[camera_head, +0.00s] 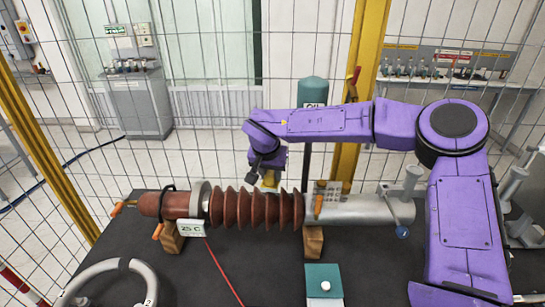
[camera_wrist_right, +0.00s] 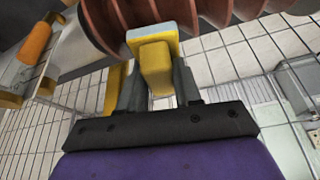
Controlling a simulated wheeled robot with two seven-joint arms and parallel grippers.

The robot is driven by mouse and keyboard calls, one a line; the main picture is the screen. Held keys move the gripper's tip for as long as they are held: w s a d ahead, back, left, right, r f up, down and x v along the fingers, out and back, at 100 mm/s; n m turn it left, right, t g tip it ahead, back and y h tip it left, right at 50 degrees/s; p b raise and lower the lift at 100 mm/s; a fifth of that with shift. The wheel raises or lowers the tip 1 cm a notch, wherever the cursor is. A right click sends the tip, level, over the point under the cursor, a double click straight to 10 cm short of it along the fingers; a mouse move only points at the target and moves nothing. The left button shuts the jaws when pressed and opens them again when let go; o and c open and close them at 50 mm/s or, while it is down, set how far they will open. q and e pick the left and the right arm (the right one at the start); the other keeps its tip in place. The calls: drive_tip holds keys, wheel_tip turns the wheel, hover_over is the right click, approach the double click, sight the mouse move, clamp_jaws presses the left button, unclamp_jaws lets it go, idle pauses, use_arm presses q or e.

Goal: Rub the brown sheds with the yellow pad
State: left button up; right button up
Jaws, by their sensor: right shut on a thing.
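The brown sheds (camera_head: 256,209) are a row of ribbed discs in the middle of a bushing that lies level across the dark table. My right gripper (camera_head: 268,172) is above and behind the sheds, pointing down. It is shut on the yellow pad (camera_wrist_right: 155,65), a yellow block with a pale face. In the right wrist view the pad's pale end is at the edge of the brown sheds (camera_wrist_right: 190,18); I cannot tell if it touches. My left gripper is not in view.
The bushing's grey metal end (camera_head: 355,209) extends right, and wooden blocks (camera_head: 313,242) support it. A 25 C card (camera_head: 191,228) hangs at the left. Wire mesh and a yellow post (camera_head: 360,90) stand behind.

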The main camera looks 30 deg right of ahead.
drive_tip(key=shift+r, duration=2.7)
